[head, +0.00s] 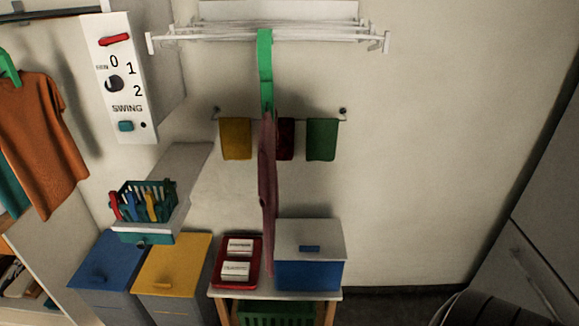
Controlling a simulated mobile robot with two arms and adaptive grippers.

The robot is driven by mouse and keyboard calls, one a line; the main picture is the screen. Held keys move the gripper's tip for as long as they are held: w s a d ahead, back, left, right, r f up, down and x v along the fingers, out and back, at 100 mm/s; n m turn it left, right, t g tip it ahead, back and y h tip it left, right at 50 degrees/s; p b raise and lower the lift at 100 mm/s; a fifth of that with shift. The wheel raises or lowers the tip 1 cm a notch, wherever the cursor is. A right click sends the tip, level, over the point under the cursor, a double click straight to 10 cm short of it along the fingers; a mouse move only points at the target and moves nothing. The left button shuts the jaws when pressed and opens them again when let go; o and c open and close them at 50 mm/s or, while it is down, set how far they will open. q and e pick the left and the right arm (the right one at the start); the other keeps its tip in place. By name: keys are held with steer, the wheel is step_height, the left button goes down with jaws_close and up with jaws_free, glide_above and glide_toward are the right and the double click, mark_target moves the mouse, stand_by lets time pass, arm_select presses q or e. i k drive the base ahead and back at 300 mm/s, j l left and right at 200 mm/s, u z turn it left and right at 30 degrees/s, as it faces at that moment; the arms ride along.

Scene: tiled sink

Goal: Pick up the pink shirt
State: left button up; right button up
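The pink shirt (267,190) hangs edge-on from a green hanger (265,70), so it shows as a narrow dusky pink strip. The hanger hangs from a white wall-mounted drying rack (280,32). The shirt's lower end reaches down to between a red tray and a blue box on a low table. Its front and back faces are hidden by the viewing angle. Neither of my grippers is in view.
Yellow, dark red and green towels (321,139) hang on a rail behind the shirt. Below are the red tray (222,284), the blue box (309,275) and blue and yellow bins (172,265). An orange shirt (42,140) hangs left. The wall right of the towels is clear.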

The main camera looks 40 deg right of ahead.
mark_target(269, 158)
steer(key=l+z, duration=0.25)
steer(key=z, duration=0.2)
steer(key=i+l+z, duration=0.1)
steer(key=z, duration=0.35)
steer(key=l+u, duration=0.2)
steer(key=l, duration=1)
